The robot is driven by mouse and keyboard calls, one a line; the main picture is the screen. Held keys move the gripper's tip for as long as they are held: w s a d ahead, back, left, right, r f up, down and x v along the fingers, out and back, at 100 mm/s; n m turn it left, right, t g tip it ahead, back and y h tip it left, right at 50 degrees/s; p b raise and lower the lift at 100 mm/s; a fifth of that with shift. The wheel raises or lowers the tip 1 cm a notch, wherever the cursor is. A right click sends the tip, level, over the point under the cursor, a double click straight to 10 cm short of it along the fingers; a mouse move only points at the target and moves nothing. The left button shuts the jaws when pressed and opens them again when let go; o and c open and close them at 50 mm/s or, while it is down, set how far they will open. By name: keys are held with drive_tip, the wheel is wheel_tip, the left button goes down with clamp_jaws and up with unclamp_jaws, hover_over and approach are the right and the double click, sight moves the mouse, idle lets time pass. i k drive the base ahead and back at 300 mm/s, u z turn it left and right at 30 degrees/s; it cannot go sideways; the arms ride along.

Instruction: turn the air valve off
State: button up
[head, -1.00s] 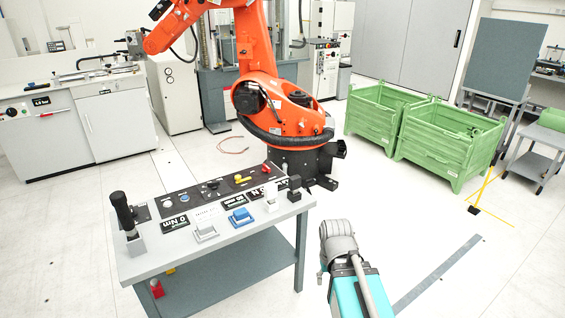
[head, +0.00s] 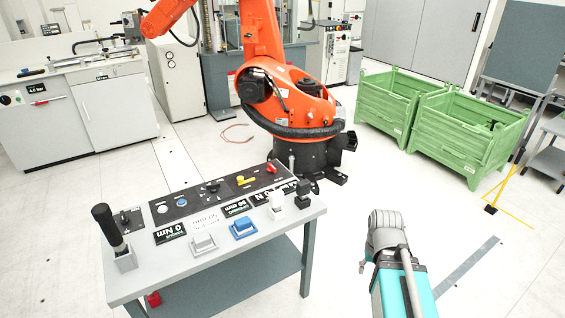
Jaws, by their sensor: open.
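A grey cabinet (head: 40,125) at the far left carries a small black pressure display (head: 37,88) reading in bar, with blurred digits. A thin red handle (head: 50,100) lies roughly crosswise just below it, and a dark round knob (head: 6,100) is to its left. The air valve seems to be among these fittings, but I cannot tell which part turns. My teal and grey arm shows at the lower right, well apart from the cabinet, beyond the console table.
Green crates (head: 455,140) are at the right. White floor is open between cabinet and console.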

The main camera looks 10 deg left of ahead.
sight(271, 168)
drive_tip(key=u, duration=0.15)
drive_tip(key=i, duration=0.85)
drive_tip(key=u, duration=0.6)
